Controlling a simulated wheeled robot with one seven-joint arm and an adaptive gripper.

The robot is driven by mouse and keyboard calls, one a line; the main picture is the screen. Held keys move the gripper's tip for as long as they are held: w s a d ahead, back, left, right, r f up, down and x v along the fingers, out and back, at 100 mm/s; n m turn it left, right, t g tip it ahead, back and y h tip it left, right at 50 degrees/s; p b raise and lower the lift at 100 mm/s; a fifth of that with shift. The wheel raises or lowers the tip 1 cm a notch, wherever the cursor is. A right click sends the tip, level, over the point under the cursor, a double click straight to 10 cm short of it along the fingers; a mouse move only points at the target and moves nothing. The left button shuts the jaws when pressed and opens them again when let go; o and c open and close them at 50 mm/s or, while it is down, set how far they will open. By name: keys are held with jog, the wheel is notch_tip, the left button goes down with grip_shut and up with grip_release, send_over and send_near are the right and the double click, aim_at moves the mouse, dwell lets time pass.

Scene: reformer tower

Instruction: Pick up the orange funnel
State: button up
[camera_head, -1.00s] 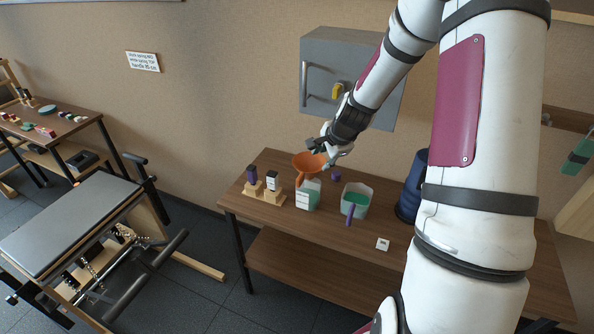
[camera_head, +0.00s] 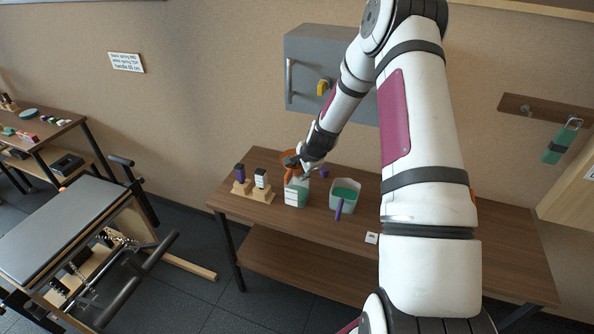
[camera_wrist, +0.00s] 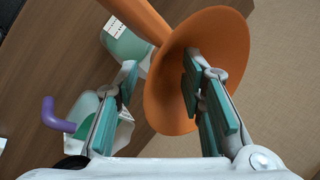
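The orange funnel (camera_head: 289,154) is at the back of the brown table in the head view, partly hidden by my gripper (camera_head: 299,164). Its spout points down toward a white and green container (camera_head: 296,194); I cannot tell whether they touch. In the wrist view the funnel's wide bowl (camera_wrist: 225,45) fills the upper middle, with its spout running to the upper left. My gripper (camera_wrist: 160,68) is open there. The right finger overlaps the inside of the bowl, and the left finger is outside it. The funnel wall lies between them, with a gap visible on the left finger's side.
A white tub (camera_head: 357,188) with green contents and a purple handle (camera_head: 339,209) stands right of the funnel. A wooden stand (camera_head: 255,193) with small bottles is on the left. A grey wall cabinet (camera_head: 305,65) hangs behind. The table's front right is mostly clear.

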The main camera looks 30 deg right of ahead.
jog(key=shift+w+f, duration=0.3)
jog(key=shift+f, duration=0.15)
grip_shut()
jog(key=shift+r, duration=0.1)
jog(key=shift+r, duration=0.55)
jog(key=shift+b+v, duration=0.4)
jog(key=shift+v, duration=0.85)
jog(key=s+a+r+p, duration=0.1)
jog(key=s+a, duration=0.1)
jog(key=s, duration=1.2)
jog(key=shift+s+r, duration=0.25)
jog(key=shift+s, duration=0.1)
